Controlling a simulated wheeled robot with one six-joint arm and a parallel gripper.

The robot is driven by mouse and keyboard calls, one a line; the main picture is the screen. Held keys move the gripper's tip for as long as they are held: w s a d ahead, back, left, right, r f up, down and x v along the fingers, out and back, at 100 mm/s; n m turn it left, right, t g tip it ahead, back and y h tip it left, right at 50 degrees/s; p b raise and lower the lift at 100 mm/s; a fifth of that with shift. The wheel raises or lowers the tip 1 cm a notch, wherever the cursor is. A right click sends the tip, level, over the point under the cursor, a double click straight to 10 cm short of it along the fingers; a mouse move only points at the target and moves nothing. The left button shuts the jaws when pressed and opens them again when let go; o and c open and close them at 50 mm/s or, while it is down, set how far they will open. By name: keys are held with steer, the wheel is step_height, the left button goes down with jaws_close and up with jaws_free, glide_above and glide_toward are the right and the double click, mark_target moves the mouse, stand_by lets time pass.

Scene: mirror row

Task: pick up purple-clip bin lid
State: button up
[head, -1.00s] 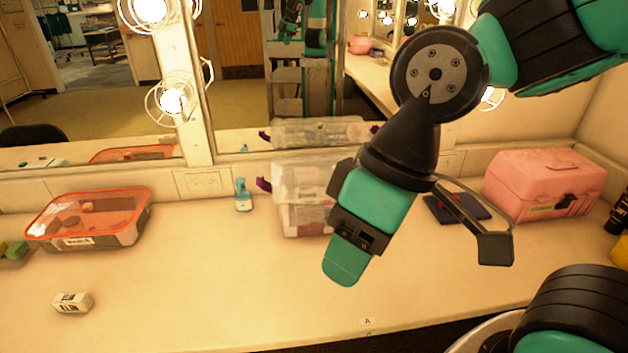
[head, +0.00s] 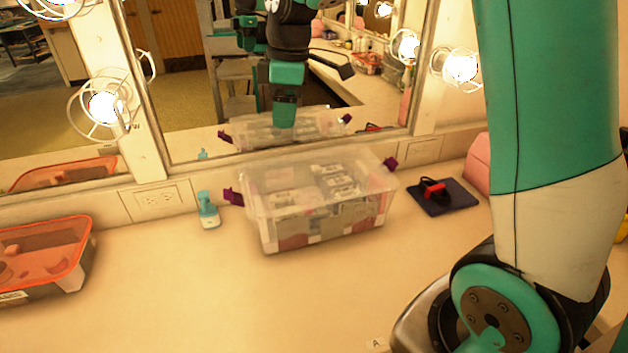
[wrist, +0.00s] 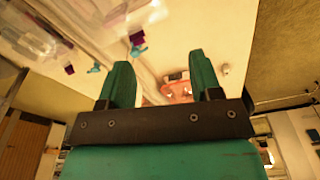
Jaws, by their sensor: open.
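The clear bin (head: 325,220) stands on the counter against the mirror in the head view, with its clear lid (head: 315,172) on top. One purple clip (head: 233,197) sticks out at its left end and another (head: 390,163) at its right end. In the wrist view, part of the bin (wrist: 100,14) shows at the upper left, with a purple clip (wrist: 135,38). My gripper (wrist: 160,64) is open, with nothing between its fingers. In the head view it shows only as a mirror reflection; its gap to the lid is hard to judge.
A small blue-topped bottle (head: 208,212) stands just left of the bin. An orange-rimmed bin (head: 45,262) is at far left. A dark pad with a red and black item (head: 433,189) lies to the right. The mirror (head: 190,105) rises behind; the front counter is clear.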

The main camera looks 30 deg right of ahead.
steer(key=w+d+f+n+h, duration=0.1)
steer(key=w+d+f, duration=0.2)
steer(key=w+d, duration=0.3)
steer(key=w+d+f+n, duration=0.2)
steer(key=w+d+f, duration=0.2)
steer(key=d, duration=0.4)
steer(key=p, duration=0.2)
glide_above(315, 167)
steer(key=shift+g, duration=0.3)
steer(key=f, duration=1)
steer(key=shift+d+f, duration=0.2)
steer(key=shift+f, duration=0.1)
steer(key=shift+a+f+p, duration=0.15)
steer(key=shift+f+p, duration=1.15)
steer(key=shift+f, duration=1.65)
steer(key=c, duration=1)
steer(key=shift+c, duration=0.4)
steer(key=shift+r, duration=0.15)
